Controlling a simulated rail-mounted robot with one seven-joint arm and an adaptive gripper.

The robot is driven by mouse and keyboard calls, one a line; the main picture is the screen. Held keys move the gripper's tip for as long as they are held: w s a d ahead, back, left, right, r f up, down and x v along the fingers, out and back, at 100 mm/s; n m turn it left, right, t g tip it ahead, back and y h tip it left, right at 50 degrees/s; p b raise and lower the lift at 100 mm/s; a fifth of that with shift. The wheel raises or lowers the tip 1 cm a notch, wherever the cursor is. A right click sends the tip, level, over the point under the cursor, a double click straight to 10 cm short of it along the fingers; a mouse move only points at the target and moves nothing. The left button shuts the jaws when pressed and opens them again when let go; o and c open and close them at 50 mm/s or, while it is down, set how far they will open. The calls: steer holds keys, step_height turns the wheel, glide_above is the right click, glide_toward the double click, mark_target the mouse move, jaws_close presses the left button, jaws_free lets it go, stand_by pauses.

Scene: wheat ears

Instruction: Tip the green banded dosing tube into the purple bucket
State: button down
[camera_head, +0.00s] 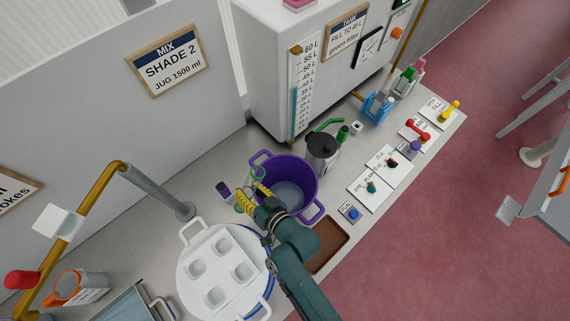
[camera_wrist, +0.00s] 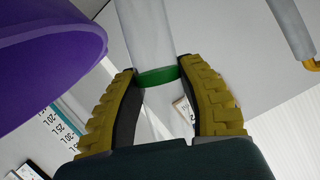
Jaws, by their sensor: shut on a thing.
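My gripper (camera_head: 254,198) has yellow ridged fingers and is at the left side of the purple bucket (camera_head: 297,170). In the wrist view my gripper (camera_wrist: 158,70) is shut on the clear dosing tube (camera_wrist: 146,30), with its green band (camera_wrist: 158,77) between the fingers. In the head view the tube (camera_head: 258,174) is small and partly hidden by the fingers, close to the bucket's left rim. I cannot tell its tilt or whether anything is inside it. The bucket stands upright on the counter with a pale bluish bottom. Its purple wall (camera_wrist: 45,60) fills the upper left of the wrist view.
A white lid-like tray with square recesses (camera_head: 232,244) is in front. A dark-lidded jug (camera_head: 321,150) stands behind the bucket, a brown tray (camera_head: 333,238) to its front right. A grey pipe (camera_head: 158,190) is at left.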

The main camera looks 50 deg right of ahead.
mark_target(246, 185)
steer(key=shift+a+r+n+p, duration=0.1)
steer(key=shift+r+n+p, duration=0.2)
steer(key=shift+r+p, duration=0.25)
step_height(246, 185, up, 2)
steer(key=p, duration=0.4)
steer(key=shift+r+n+g+h+b, duration=0.25)
steer(key=shift+n+g+h+b, duration=0.05)
steer(key=shift+n+b, duration=0.1)
step_height(246, 185, up, 2)
steer(key=shift+r, duration=0.25)
steer(key=shift+f+n+g+h+b, duration=0.1)
steer(key=shift+n+g+h+b, duration=0.2)
steer(key=shift+n+h+b, duration=0.35)
steer(key=shift+n, duration=0.25)
